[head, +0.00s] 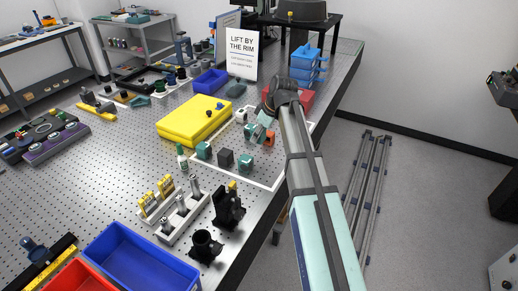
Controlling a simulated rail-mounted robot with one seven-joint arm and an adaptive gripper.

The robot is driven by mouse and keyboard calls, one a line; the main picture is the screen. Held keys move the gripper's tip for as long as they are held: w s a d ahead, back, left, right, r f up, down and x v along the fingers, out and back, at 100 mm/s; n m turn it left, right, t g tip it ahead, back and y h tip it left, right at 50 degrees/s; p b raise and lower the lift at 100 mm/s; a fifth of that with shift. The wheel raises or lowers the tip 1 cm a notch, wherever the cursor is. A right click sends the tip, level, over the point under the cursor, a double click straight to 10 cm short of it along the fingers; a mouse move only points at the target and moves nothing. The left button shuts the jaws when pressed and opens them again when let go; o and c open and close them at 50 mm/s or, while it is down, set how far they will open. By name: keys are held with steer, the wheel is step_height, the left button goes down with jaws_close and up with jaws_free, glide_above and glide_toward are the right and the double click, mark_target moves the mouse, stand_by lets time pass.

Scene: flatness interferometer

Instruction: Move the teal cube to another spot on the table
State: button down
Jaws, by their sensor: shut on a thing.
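My gripper (261,129) hangs from the dark wrist at the end of my arm, over the far part of the white-outlined area. It is shut on a small teal cube (258,132), partly hidden by the fingers. I cannot tell whether this cube touches the table. Two other teal blocks stand nearer on the perforated table (115,190): one at the left (204,150) and one at the right (246,163). A dark grey cube (225,158) stands between them.
A yellow block (195,120) lies left of the outlined area, with a blue bin (210,82) behind it. A sign (242,54) stands at the back. A green-capped bottle (182,158) and black fixtures (228,208) stand nearer.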

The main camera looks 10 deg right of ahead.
mark_target(256, 156)
steer(key=shift+f+p, duration=0.7)
steer(key=shift+f, duration=3.25)
steer(key=shift+f, duration=0.2)
steer(key=c, duration=0.6)
jaws_free()
steer(key=shift+r, duration=0.15)
steer(key=b+v, duration=0.2)
steer(key=v, duration=1)
steer(key=shift+r, duration=0.1)
